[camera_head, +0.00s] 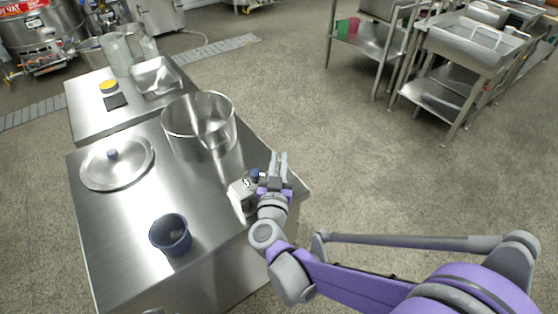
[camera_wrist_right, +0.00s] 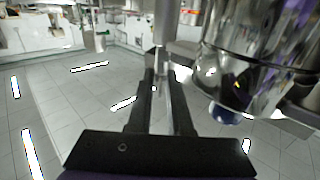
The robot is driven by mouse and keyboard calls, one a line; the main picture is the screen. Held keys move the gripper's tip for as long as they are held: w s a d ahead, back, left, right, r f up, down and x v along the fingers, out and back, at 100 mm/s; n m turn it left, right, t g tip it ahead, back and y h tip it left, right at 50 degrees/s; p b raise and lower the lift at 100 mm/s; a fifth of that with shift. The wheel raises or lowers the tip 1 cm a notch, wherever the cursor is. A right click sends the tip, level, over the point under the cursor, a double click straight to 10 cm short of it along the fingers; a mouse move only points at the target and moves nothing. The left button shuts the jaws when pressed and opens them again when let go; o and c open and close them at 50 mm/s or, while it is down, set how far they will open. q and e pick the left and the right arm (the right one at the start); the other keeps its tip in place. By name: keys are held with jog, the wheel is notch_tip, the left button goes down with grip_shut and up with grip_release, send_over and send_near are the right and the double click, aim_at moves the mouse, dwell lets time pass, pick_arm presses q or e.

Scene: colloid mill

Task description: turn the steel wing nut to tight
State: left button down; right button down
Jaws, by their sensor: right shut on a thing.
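The colloid mill (camera_head: 240,193), a small steel body with a dark blue knob (camera_head: 255,173), stands at the right edge of the steel table. My right gripper (camera_head: 278,165) is beside it on the right. In the right wrist view its two dark fingers (camera_wrist_right: 155,92) are shut on a thin upright steel piece, the steel wing nut (camera_wrist_right: 162,88). The nut's wings are mostly hidden between the fingers, so its angle is hard to tell. The mill's shiny round body (camera_wrist_right: 240,75) is close on the right in that view. My left gripper is not in view.
The steel table (camera_head: 120,245) also bears a large open steel pot (camera_head: 200,143) behind the mill, a round lid (camera_head: 117,165) and a dark blue cup (camera_head: 170,235). A second table (camera_head: 95,122) adjoins at the back.

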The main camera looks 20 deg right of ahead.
jog(key=m+g+h, duration=0.1)
jog(key=m+h, duration=0.1)
jog(key=h, duration=0.1)
jog(key=shift+w+a+m+g+h, duration=0.1)
jog(key=shift+a+m+g+h, duration=0.1)
jog(key=shift+m+g+h, duration=0.7)
jog(key=shift+g+h, duration=0.1)
jog(key=shift+h, duration=0.1)
jog(key=shift+d+m+g+h, duration=0.1)
jog(key=shift+m+g+h, duration=0.2)
jog(key=c, duration=1)
grip_release()
jog(key=shift+d, duration=0.1)
